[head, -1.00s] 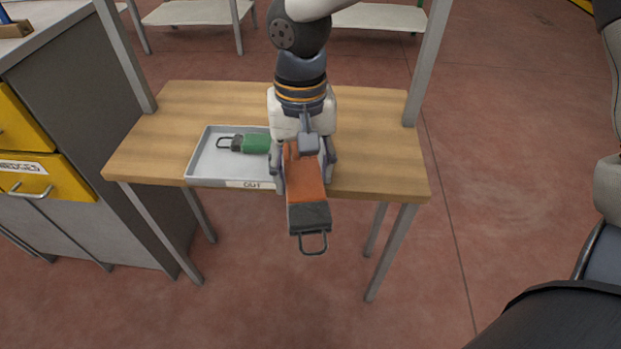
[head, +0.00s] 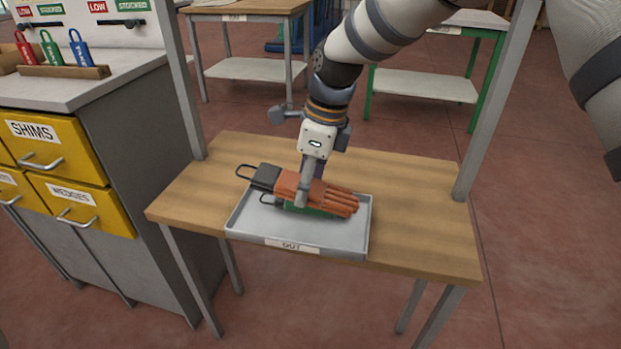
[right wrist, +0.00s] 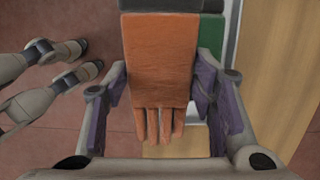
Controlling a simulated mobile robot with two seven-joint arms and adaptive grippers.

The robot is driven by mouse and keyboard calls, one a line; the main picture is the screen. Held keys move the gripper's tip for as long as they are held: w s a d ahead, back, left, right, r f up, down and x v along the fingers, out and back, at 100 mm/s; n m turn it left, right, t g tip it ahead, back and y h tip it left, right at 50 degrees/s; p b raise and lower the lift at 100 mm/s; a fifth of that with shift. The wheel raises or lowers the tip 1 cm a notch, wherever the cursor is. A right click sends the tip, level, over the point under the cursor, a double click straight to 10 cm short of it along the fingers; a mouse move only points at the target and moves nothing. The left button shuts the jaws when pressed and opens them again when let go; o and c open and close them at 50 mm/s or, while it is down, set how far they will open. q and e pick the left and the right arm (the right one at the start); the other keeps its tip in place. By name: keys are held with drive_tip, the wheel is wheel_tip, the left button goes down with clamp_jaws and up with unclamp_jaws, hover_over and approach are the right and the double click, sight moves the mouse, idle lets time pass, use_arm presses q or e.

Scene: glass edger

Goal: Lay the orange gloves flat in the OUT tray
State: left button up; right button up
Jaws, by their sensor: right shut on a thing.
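The orange gloves (head: 335,196) have a dark cuff with a wire loop and lie over the grey OUT tray (head: 330,247), cuff toward the left. My right gripper (head: 303,192) is shut on them from above. In the right wrist view the orange gloves (right wrist: 160,60) fill the middle between the fingers, glove fingers toward the bottom. A green item (head: 306,210) in the tray is partly hidden under the gloves; a strip of it also shows in the right wrist view (right wrist: 210,45). I cannot tell whether the gloves touch it. My left gripper is out of view.
The tray stands near the front edge of a wooden table (head: 420,215); bare wood lies to its right and left. Upright posts (head: 490,110) rise at the table's sides. A grey cabinet with yellow drawers (head: 80,205) stands at left. Other tables (head: 245,70) are behind.

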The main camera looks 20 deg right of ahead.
drive_tip(key=x, duration=0.4)
drive_tip(key=d+b+x, duration=0.1)
drive_tip(key=x, duration=0.1)
drive_tip(key=shift+s+f, duration=0.4)
drive_tip(key=shift+f, duration=0.05)
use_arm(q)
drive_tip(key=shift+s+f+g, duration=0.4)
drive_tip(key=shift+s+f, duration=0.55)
use_arm(e)
drive_tip(key=shift+f, duration=0.6)
drive_tip(key=o, duration=1.2)
drive_tip(key=v, duration=1.2)
drive_tip(key=shift+w, duration=0.1)
